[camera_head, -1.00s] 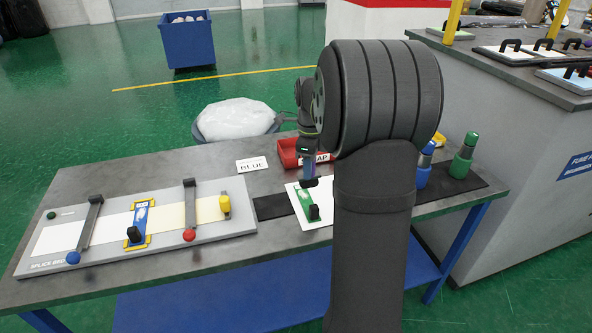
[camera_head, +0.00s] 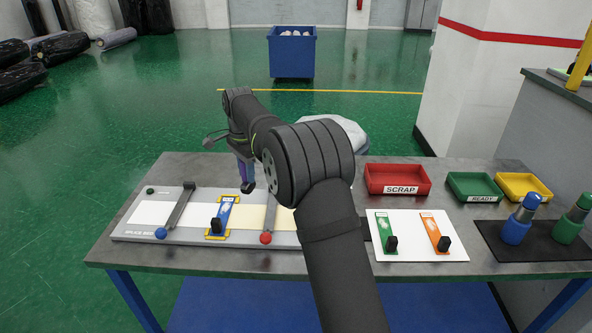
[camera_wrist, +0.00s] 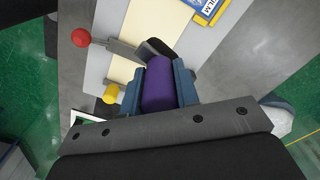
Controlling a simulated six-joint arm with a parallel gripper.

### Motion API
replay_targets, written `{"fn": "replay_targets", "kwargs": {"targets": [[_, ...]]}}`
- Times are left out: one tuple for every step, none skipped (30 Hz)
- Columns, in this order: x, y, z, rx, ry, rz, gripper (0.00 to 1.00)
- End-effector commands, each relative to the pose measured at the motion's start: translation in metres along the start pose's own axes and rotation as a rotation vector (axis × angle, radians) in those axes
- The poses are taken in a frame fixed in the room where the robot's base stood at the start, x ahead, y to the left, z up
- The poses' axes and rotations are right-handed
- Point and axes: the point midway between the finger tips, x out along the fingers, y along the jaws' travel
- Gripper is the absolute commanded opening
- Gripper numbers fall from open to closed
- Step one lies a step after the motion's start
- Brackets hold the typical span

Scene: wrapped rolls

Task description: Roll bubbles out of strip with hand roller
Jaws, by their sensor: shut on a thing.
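My gripper (camera_wrist: 160,86) is shut on the purple handle (camera_wrist: 158,82) of the hand roller; its blue fingers stand on both sides. The dark roller end (camera_wrist: 158,46) shows beyond the handle. In the head view the gripper (camera_head: 245,172) is at the back edge of the grey splice bed (camera_head: 190,236), right of the blue strip (camera_head: 224,214). The strip lies across the pale web with yellow marks at its ends; part of it shows at the top of the wrist view (camera_wrist: 205,8). Whether the roller touches the bed cannot be told.
Clamp arms with a blue knob (camera_head: 161,233) and a red knob (camera_head: 266,238) flank the strip. A yellow knob (camera_wrist: 111,92) shows in the wrist view. Right are a white card (camera_head: 413,252) with green and orange strips, a red scrap tray (camera_head: 397,180) and blue and green bottles.

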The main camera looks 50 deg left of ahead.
Motion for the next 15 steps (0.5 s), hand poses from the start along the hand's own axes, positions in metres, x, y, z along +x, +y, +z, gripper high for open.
{"fn": "replay_targets", "kwargs": {"targets": [[0.002,-0.012,0.02,-0.058,0.0,-0.001,0.06],[0.002,-0.017,0.029,-0.089,0.001,-0.002,0.06],[0.003,-0.024,0.04,-0.124,0.001,-0.002,0.06],[0.003,-0.027,0.047,-0.148,0.001,-0.001,0.06],[0.004,-0.03,0.054,-0.169,0.0,-0.001,0.06],[0.004,-0.034,0.061,-0.194,0.001,-0.001,0.06],[0.004,-0.036,0.066,-0.208,0.001,-0.001,0.06],[0.004,-0.038,0.07,-0.221,0.0,-0.001,0.06],[0.005,-0.04,0.074,-0.233,0.0,-0.001,0.06],[0.005,-0.041,0.076,-0.241,0.0,-0.001,0.06],[0.006,-0.042,0.078,-0.246,0.0,-0.001,0.06],[0.006,-0.042,0.079,-0.25,0.0,-0.001,0.06],[0.007,-0.042,0.079,-0.252,0.0,-0.001,0.06],[0.008,-0.042,0.08,-0.252,0.0,-0.001,0.06],[0.01,-0.042,0.08,-0.252,0.0,0.0,0.06]]}}
